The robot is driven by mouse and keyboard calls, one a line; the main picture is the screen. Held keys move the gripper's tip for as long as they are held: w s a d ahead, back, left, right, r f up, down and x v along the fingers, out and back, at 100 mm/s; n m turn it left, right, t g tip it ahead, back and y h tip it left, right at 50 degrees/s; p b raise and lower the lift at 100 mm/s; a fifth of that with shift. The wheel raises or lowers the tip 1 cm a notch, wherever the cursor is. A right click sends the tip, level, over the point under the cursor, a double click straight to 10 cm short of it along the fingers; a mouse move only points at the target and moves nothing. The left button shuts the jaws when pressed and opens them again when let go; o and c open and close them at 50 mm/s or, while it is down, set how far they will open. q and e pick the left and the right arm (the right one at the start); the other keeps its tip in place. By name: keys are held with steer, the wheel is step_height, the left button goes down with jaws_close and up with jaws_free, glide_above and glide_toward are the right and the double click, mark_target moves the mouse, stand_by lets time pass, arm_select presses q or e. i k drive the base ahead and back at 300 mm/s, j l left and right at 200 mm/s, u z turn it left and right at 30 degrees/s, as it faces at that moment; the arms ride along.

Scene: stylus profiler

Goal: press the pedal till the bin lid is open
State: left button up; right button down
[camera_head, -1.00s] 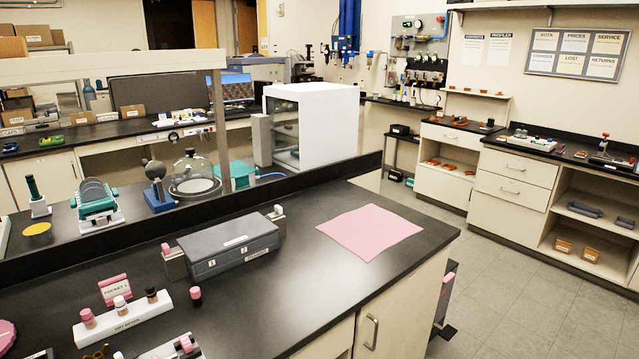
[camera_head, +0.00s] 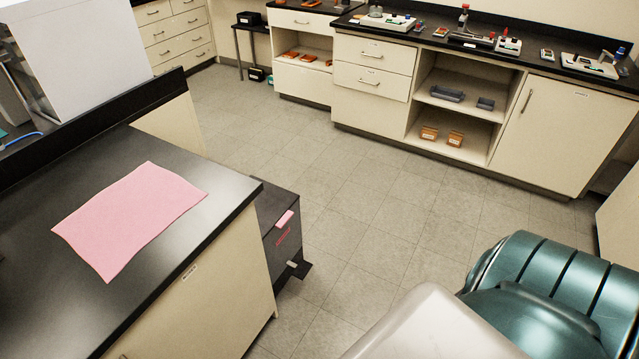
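A dark grey bin (camera_head: 274,222) stands on the floor at the right end of the black-topped bench. It has a pink label on its front, and its flat top appears shut. Its pedal (camera_head: 292,265) shows as a small pale piece low at the front, above a dark foot plate. Part of the bin is hidden by the bench corner. Neither gripper shows; a teal and pale grey part of my own body fills the lower right, well apart from the bin.
The black bench (camera_head: 150,255) with a pink cloth (camera_head: 135,215) fills the left. The tiled floor (camera_head: 345,240) beyond the bin is clear. Cabinets with open shelves (camera_head: 455,115) and a cupboard door (camera_head: 548,135) line the far side.

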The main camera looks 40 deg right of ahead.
mark_target(301, 270)
steer(key=i+l, duration=0.1)
steer(key=l, duration=0.3)
steer(key=i+l, duration=0.1)
steer(key=l, duration=0.35)
steer(key=i+l, duration=0.1)
steer(key=l, duration=0.3)
steer(key=i+l, duration=0.1)
steer(key=l, duration=0.35)
